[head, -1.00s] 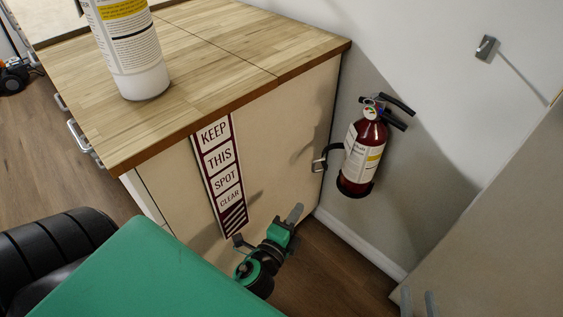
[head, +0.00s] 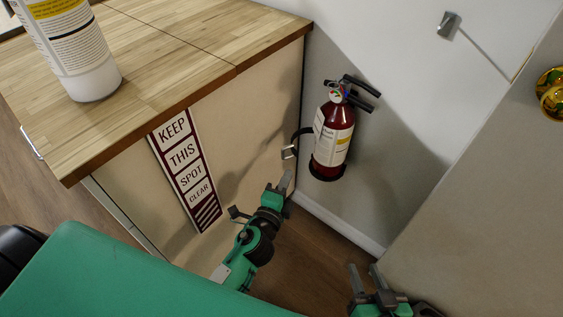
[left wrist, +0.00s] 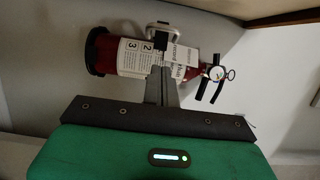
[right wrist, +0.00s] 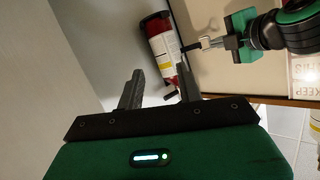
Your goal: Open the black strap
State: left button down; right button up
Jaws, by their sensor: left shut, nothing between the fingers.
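A red fire extinguisher (head: 333,140) with a white label hangs upright on the wall. It also shows in the left wrist view (left wrist: 130,55) and right wrist view (right wrist: 162,45). The black strap (head: 303,133) runs at its left side to a metal buckle (head: 290,152), which also shows in the left wrist view (left wrist: 160,38). I cannot tell whether the buckle is fastened. My left gripper (head: 286,180) is shut and empty, just below the buckle; contact is unclear. My right gripper (head: 364,274) is open and empty, lower and to the right (right wrist: 160,85).
A wood-topped cabinet (head: 190,60) with a "keep this spot clear" sign (head: 187,168) stands left of the extinguisher. A white bottle (head: 75,55) stands on it. A beige panel (head: 490,200) bounds the right side. The floor gap between is narrow.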

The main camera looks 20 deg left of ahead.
pick_arm(q)
jog(key=w+a, duration=0.1)
jog(key=w, duration=0.2)
jog(key=w+a, duration=0.1)
jog(key=shift+w+a, duration=0.25)
jog(key=shift+a, duration=0.1)
pick_arm(e)
jog(key=shift+d+f, duration=0.15)
jog(key=shift+d, duration=0.3)
pick_arm(q)
jog(key=shift+w+a+p, duration=0.2)
jog(key=shift+a+p, duration=0.05)
jog(key=shift+a, duration=0.25)
jog(key=shift+w+a+p, duration=0.15)
jog(key=shift+a+p, duration=0.05)
jog(key=shift+a, duration=0.3)
pick_arm(e)
jog(key=shift+d+f+g+h, duration=0.1)
jog(key=shift+d+g+h, duration=0.3)
jog(key=shift+g, duration=0.2)
